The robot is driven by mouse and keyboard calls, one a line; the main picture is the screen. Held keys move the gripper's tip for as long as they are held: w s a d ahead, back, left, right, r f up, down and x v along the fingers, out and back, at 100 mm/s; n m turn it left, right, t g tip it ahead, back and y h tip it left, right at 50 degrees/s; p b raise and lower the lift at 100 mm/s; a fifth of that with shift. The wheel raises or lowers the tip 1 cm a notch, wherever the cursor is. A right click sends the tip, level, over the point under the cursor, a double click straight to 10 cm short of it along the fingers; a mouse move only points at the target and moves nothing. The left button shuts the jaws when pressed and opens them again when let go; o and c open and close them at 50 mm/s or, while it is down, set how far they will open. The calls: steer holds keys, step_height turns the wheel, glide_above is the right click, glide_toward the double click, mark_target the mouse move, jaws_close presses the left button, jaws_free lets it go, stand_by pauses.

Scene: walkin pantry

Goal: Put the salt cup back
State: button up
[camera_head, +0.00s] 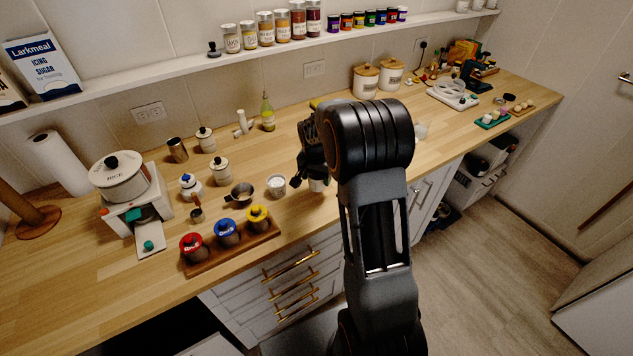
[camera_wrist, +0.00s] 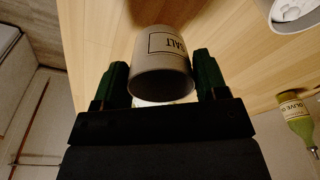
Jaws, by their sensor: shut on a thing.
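The salt cup (camera_wrist: 160,78) is a pale cup with a boxed SALT label, seen in the wrist view between the two dark green fingers. My gripper (camera_wrist: 162,66) is shut on it, one finger on each side. The wooden counter shows behind the cup; I cannot tell whether the cup touches it. In the head view my gripper (camera_head: 308,172) is over the counter's front part, and a small pale part of the cup (camera_head: 318,185) shows below it. My arm hides the rest.
A small white cup (camera_head: 275,186) and a dark pan (camera_head: 240,194) stand left of my gripper. An olive oil bottle (camera_head: 267,113) stands behind. A wooden rack (camera_head: 262,236) holds red, blue and yellow-topped jars. Two lidded canisters (camera_head: 366,81) stand at the back.

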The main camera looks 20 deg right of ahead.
mark_target(316, 183)
steer(key=shift+w+f+p, duration=0.1)
steer(key=shift+f+p, duration=0.45)
steer(key=shift+f, duration=1.05)
steer(key=shift+f, duration=0.15)
steer(key=o, duration=0.9)
steer(key=shift+o, duration=0.2)
